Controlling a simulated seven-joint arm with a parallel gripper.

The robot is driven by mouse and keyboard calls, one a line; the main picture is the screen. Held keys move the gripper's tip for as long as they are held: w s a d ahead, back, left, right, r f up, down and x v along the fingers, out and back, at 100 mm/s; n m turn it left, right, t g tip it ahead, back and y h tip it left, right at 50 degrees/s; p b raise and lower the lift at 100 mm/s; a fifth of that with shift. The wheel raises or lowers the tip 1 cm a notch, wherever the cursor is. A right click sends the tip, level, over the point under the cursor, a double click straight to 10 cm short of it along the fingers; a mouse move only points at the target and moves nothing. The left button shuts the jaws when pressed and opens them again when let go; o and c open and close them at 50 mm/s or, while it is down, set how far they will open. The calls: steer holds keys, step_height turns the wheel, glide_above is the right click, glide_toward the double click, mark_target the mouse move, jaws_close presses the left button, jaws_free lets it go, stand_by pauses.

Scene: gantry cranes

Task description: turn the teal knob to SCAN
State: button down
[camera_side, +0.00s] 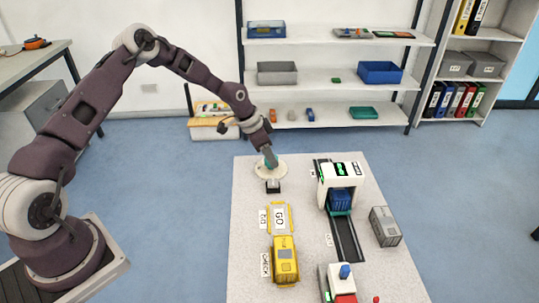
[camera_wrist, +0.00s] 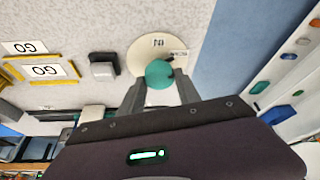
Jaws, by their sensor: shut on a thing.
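In the side view the knob (camera_side: 269,161) is partly hidden by my gripper (camera_side: 269,154) above the dial plate (camera_side: 282,172). In the wrist view my gripper (camera_wrist: 160,84) is shut on the knob, one finger on each side. A small dark mark shows at the knob's upper right, toward a small label (camera_wrist: 180,53). Another small label (camera_wrist: 158,42) is on the plate above the knob. I cannot read either label surely.
A black-and-grey block (camera_side: 273,186) sits just in front of the dial. A GO pad (camera_side: 280,218) and yellow container (camera_side: 285,260) lie nearer. A white scanner arch (camera_side: 342,175) stands over a dark track with a blue container (camera_side: 340,199). A grey container (camera_side: 385,226) lies right.

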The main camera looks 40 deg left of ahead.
steer(key=c, duration=0.9)
jaws_free()
steer(key=shift+o, duration=0.2)
steer(key=v, duration=0.7)
steer(key=shift+r, duration=0.1)
